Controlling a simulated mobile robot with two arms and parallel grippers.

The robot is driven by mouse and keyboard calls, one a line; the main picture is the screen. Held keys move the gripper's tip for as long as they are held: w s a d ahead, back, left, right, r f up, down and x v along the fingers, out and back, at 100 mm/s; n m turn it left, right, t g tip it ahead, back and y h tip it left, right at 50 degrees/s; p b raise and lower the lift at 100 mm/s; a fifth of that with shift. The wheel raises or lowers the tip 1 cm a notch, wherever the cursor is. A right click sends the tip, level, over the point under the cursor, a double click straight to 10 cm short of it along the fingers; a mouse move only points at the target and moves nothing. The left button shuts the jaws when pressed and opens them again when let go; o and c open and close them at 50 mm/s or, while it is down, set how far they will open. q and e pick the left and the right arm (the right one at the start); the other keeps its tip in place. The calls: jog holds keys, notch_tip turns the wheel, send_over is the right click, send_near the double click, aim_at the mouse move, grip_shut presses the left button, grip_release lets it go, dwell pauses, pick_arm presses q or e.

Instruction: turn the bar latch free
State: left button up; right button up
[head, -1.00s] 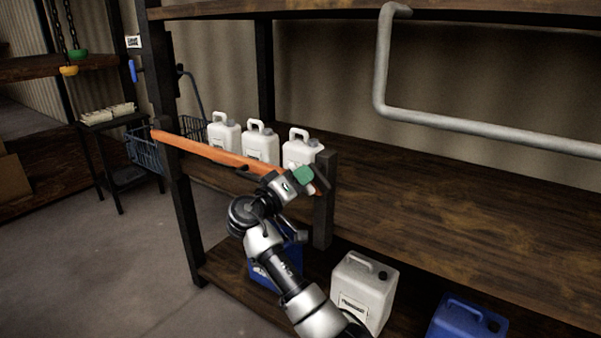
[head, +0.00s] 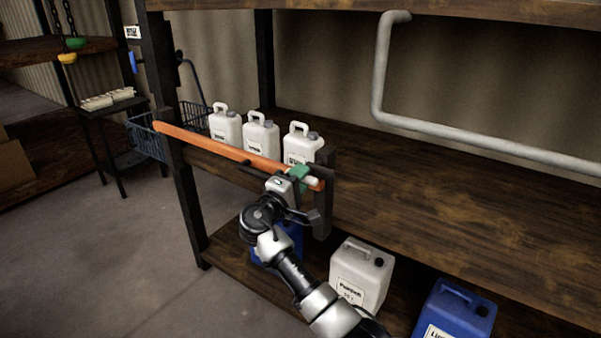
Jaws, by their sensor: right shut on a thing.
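An orange bar (head: 215,145) runs across the front of the shelf, from the left post to a short dark post (head: 325,200) at its right end. A small green latch (head: 299,172) sits at the bar's right end, beside that post. My right gripper (head: 297,184) is at the latch and shut on it. The gripper's body hides part of the latch, so its exact angle is hard to tell. The bar still lies across the front of the white jugs. My left gripper is not in view.
Several white jugs (head: 262,138) stand behind the bar on the shelf (head: 430,205). Below are a white canister (head: 352,280) and blue ones (head: 455,312). A grey pipe (head: 470,137) runs along the back. The shelf right of the post is clear.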

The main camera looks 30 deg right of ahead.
jog(key=shift+n, duration=0.3)
jog(key=o, duration=0.9)
jog(key=b+v, duration=0.1)
jog(key=v, duration=0.9)
jog(key=shift+s+a+b, duration=0.2)
jog(key=shift+a+b, duration=0.1)
jog(key=shift+a, duration=0.05)
jog(key=shift+f, duration=0.1)
